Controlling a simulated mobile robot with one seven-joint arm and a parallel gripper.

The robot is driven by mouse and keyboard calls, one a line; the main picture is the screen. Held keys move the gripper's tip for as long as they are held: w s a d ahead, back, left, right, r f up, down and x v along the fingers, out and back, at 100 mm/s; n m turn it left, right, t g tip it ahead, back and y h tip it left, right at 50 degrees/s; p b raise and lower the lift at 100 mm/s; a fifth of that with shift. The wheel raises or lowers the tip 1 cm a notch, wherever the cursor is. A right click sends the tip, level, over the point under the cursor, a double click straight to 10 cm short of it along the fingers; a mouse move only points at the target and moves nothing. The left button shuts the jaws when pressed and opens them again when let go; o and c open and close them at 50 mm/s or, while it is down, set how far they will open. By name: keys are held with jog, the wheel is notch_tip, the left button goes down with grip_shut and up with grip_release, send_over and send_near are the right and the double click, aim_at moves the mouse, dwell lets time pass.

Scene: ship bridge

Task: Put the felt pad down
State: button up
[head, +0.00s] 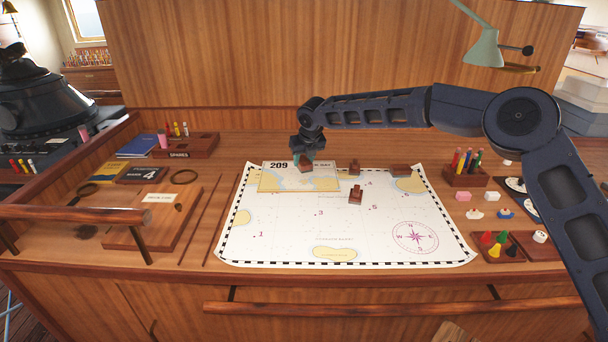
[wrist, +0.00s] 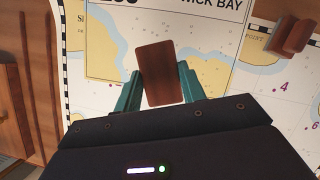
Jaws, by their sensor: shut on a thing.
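My gripper (head: 306,160) is over the top edge of the chart, above the inset labelled 209. In the wrist view its teal fingers (wrist: 158,92) are shut on a reddish-brown wooden block (wrist: 159,72). The block shows a plain, flat rectangular face to the wrist camera, with no knob on that face. It also shows in the head view (head: 306,168), small, below the fingers. I see no separate felt pad; the block's far side is hidden. I cannot tell whether the block touches the chart.
Similar brown blocks with knobs stand on the chart (head: 290,235), one at the middle (head: 355,196), one behind it (head: 354,167), and one at the top right (head: 400,169). A pencil box (head: 466,176) stands right. The chart's lower half is clear.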

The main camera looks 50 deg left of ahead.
jog(key=shift+f, duration=3.1)
jog(key=o, duration=1)
jog(key=shift+f, duration=0.15)
jog(key=v, duration=1.2)
jog(key=shift+d, duration=0.1)
